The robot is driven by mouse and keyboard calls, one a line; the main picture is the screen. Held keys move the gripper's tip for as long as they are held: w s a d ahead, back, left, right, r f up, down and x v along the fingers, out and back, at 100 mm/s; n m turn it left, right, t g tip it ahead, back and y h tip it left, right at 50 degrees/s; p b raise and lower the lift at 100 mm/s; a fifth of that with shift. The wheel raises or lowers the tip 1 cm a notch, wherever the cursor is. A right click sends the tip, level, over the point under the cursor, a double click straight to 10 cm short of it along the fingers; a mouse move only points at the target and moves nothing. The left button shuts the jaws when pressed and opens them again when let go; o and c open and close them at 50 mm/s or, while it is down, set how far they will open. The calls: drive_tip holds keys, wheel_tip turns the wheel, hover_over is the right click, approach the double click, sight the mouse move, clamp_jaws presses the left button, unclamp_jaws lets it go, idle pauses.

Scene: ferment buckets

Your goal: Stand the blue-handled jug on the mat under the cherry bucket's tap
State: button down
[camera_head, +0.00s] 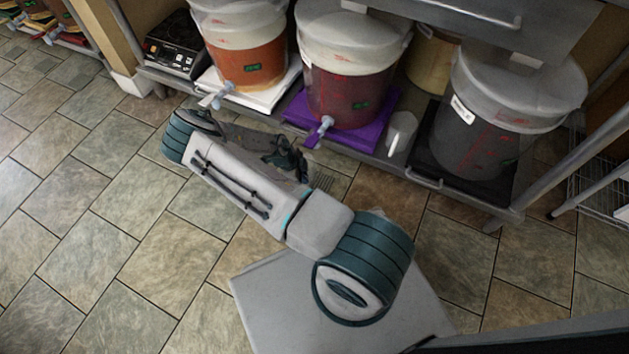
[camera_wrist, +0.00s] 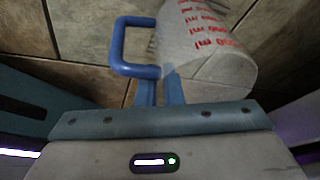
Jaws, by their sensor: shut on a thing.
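The blue-handled jug (camera_wrist: 205,45) shows in the wrist view, translucent with red ml marks. My gripper (camera_wrist: 160,90) is shut on its blue handle (camera_wrist: 118,45), with tile floor behind the jug. In the head view my gripper (camera_head: 290,160) is in front of the shelf, low and left of the purple mat's tap; I cannot make out the held jug there. A bucket with dark red contents (camera_head: 348,92), likely the cherry one, stands on the purple mat (camera_head: 368,138). Its pale tap (camera_head: 325,125) points forward over the mat's front. Its label is too small to read.
An orange bucket (camera_head: 247,58) stands left on a white mat (camera_head: 285,82). A dark bucket (camera_head: 495,130) stands right on a black mat (camera_head: 430,150). A white jug-like vessel (camera_head: 402,130) stands between. A metal rail (camera_head: 400,172) runs along the shelf front. The tiled floor left is clear.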

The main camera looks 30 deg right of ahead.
sight(315, 179)
drive_tip(key=d+f, duration=0.1)
drive_tip(key=s+d+f+b, duration=0.1)
drive_tip(key=d, duration=0.1)
drive_tip(key=shift+s+d+f+b, duration=0.2)
drive_tip(key=shift+d+f+b, duration=0.1)
drive_tip(key=shift+d+f, duration=0.1)
drive_tip(key=c, duration=1.5)
unclamp_jaws()
drive_tip(key=shift+c, duration=0.2)
drive_tip(key=p+v, duration=0.3)
drive_tip(key=v, duration=0.4)
drive_tip(key=shift+r, duration=0.25)
drive_tip(key=shift+a, duration=0.1)
